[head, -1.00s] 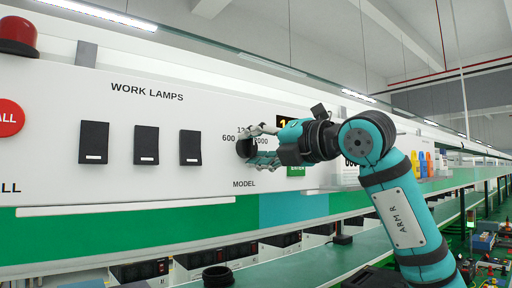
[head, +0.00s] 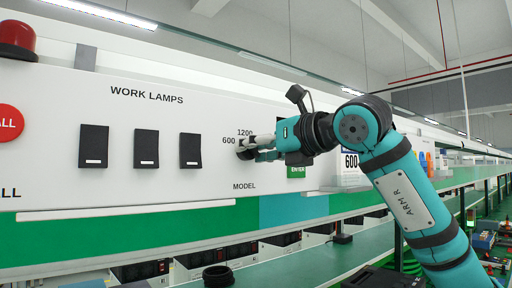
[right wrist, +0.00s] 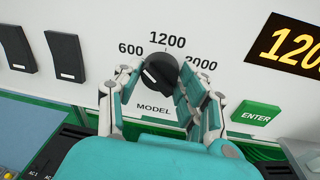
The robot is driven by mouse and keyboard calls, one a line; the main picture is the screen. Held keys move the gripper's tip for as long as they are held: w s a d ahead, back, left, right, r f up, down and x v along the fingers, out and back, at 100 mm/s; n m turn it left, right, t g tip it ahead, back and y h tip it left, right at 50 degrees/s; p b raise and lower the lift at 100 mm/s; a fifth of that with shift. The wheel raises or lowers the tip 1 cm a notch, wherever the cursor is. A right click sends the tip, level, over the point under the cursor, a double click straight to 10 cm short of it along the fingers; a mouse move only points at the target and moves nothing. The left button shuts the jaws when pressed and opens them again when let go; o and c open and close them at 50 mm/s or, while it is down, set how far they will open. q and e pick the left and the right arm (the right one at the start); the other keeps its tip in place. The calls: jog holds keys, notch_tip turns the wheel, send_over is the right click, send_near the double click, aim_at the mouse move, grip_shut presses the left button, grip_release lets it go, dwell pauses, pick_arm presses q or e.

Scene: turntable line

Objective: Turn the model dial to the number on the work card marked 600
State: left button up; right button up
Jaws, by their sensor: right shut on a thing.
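The black model dial (head: 242,152) is on the white panel above the word MODEL, partly hidden by my gripper in the head view. A card marked 600 (head: 350,161) stands to the right, partly behind my arm. My left gripper is not in view.
A dark display (right wrist: 291,46) with yellow digits, cut off after 120, is right of the dial, above a green ENTER button (right wrist: 256,113). Black lamp switches (head: 190,150) are to the left. A green-edged ledge and conveyor run below the panel.

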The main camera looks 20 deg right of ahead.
jog(key=n, duration=0.3)
jog(key=shift+n+h, duration=0.3)
dwell(0.4)
jog(key=o, duration=1.2)
jog(key=shift+c, duration=0.2)
jog(key=shift+s, duration=0.1)
jog(key=v, duration=1.1)
jog(key=shift+s, duration=0.35)
jog(key=shift+d+r, duration=0.1)
jog(key=shift+d, duration=0.05)
